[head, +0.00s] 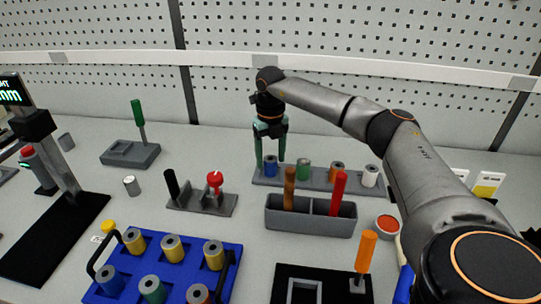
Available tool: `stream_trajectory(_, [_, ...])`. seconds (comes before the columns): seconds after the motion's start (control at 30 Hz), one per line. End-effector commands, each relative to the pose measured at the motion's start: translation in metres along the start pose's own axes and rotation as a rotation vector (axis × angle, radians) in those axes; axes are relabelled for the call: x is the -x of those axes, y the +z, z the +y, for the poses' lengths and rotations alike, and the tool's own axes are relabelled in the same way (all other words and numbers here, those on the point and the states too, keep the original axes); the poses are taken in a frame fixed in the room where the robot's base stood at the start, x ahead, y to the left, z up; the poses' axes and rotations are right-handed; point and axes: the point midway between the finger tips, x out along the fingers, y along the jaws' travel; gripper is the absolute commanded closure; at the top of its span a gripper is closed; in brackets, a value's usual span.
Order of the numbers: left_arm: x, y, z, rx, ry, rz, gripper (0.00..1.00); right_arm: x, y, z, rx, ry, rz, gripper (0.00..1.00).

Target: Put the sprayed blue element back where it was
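A blue element (271,169) stands upright at the left end of a grey rack (318,188) at the back. A green element (304,170), an orange-brown one (337,172) and a white one (370,176) stand along the same rack. My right gripper (271,167) points down at the blue element, its two green fingers apart on either side of its top. I cannot tell whether they touch it. Which blue element is sprayed does not show. My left gripper is not in view.
A grey box (310,225) with brown and red handles stands before the rack. A grey holder (201,205) with black and red tools lies left of it. The blue tray holds several other elements. A red-topped cup (388,223) stands at right, near my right arm.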

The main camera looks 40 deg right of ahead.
Motion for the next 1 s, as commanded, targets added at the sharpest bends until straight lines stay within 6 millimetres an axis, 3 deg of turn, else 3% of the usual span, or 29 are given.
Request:
stream_trajectory(0.3, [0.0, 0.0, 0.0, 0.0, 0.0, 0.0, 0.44, 0.001, 0.0, 0.0, 0.001, 0.0, 0.0, 0.25])
stream_trajectory(0.47, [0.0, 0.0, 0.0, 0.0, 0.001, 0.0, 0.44, 0.014, 0.001, 0.001, 0.001, 0.002, -0.003, 0.25])
stream_trajectory(0.8, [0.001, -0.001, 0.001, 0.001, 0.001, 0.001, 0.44, 0.086, 0.001, 0.001, 0.001, 0.002, -0.005, 0.25])
stream_trajectory(1.0, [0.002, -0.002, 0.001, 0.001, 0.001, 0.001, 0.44, 0.115, 0.001, 0.001, 0.001, 0.001, -0.002, 0.25])
